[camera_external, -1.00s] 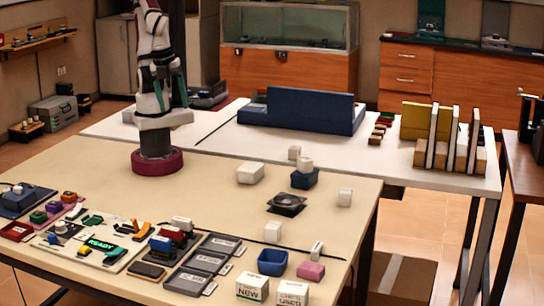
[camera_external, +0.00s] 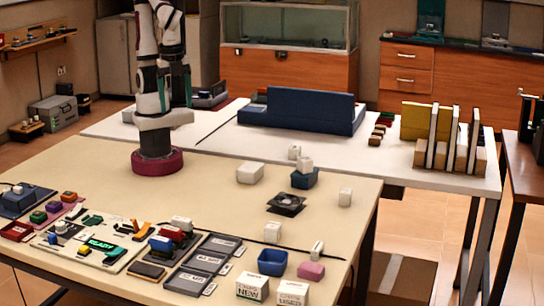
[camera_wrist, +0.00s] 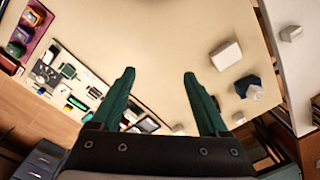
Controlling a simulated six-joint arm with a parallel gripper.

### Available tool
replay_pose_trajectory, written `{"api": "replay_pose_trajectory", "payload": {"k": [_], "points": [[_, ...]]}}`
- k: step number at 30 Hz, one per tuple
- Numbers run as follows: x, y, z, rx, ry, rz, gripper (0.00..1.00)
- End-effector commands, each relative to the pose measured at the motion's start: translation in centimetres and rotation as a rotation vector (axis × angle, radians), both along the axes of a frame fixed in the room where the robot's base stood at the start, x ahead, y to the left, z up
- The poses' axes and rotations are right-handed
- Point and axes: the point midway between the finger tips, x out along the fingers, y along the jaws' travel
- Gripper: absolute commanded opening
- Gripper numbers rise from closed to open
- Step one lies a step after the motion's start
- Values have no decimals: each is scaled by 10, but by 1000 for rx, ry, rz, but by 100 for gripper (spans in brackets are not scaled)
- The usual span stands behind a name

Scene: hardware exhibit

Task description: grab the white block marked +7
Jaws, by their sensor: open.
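My gripper (camera_wrist: 160,75) is open and empty, with its two green fingers apart above the table in the wrist view. Several plain white blocks are in view; I cannot read a +7 on any. A large white block (camera_external: 250,173) lies on the cream table, and one (camera_external: 305,163) sits on a blue bin (camera_external: 304,181). Others stand at the right edge (camera_external: 345,197), near the middle (camera_external: 272,232) and farther forward (camera_external: 317,250).
White boxes marked NEW (camera_external: 252,287) and USED (camera_external: 292,293) stand at the front edge. A blue tub (camera_external: 272,262), pink block (camera_external: 311,271) and dark trays (camera_external: 207,261) are near them. A black fan-like item (camera_external: 287,203) lies mid-table. The tabletop before my base is clear.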

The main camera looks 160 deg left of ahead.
Motion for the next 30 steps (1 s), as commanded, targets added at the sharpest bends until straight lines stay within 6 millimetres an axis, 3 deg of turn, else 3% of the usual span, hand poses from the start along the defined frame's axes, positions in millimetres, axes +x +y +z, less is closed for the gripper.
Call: {"api": "replay_pose_trajectory", "payload": {"k": [3,6,9,10,13,16,24,30], "points": [[106,22,-1,-159,-7,686,78],[193,67,-24,-307,23,1293,78],[253,120,-56,-444,87,1796,78],[265,134,-66,-479,108,1913,78],[289,168,-89,-565,170,2186,78],[298,180,-102,-602,202,2295,78],[324,155,-164,-601,209,2304,78],[336,143,-191,-601,205,2301,78]]}}
